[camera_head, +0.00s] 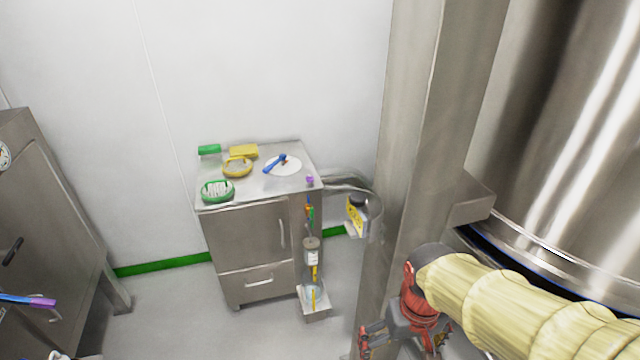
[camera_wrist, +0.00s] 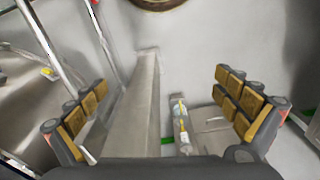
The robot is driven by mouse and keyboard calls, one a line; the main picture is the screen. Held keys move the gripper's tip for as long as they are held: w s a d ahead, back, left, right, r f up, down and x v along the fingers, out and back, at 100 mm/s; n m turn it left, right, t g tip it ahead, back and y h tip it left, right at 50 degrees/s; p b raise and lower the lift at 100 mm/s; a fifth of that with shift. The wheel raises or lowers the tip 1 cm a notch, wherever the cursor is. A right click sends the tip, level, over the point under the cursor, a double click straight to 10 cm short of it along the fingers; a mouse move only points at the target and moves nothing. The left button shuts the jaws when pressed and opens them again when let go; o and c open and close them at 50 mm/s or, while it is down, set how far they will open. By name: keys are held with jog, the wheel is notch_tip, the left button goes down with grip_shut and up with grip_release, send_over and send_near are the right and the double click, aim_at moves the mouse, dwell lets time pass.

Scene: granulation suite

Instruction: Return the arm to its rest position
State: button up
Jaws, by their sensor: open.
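My gripper (camera_head: 403,343) is at the lower right in the head view, at the end of my arm in its cream sleeve (camera_head: 510,300). It is in front of the steel column and low beside the big steel vessel. In the wrist view my gripper (camera_wrist: 165,108) has its two yellow-padded fingers wide apart, with nothing between them. The lower edge of the head view cuts off the fingertips.
A steel column (camera_head: 415,130) and large vessel (camera_head: 570,120) stand close to my arm. A steel cabinet (camera_head: 250,240) with brushes and dishes on top stands at the wall. Another cabinet (camera_head: 50,200) is at the left. Floor (camera_head: 180,310) between them is clear.

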jog(key=s+d+r+t+p, duration=0.1)
jog(key=s+r+t, duration=0.1)
jog(key=r, duration=0.5)
jog(key=s+d+r+m+t+p, duration=0.1)
jog(key=s+d+r+t, duration=0.1)
jog(key=r, duration=0.5)
jog(key=shift+r+t, duration=0.25)
jog(key=shift+t, duration=0.35)
jog(key=shift+c, duration=1.2)
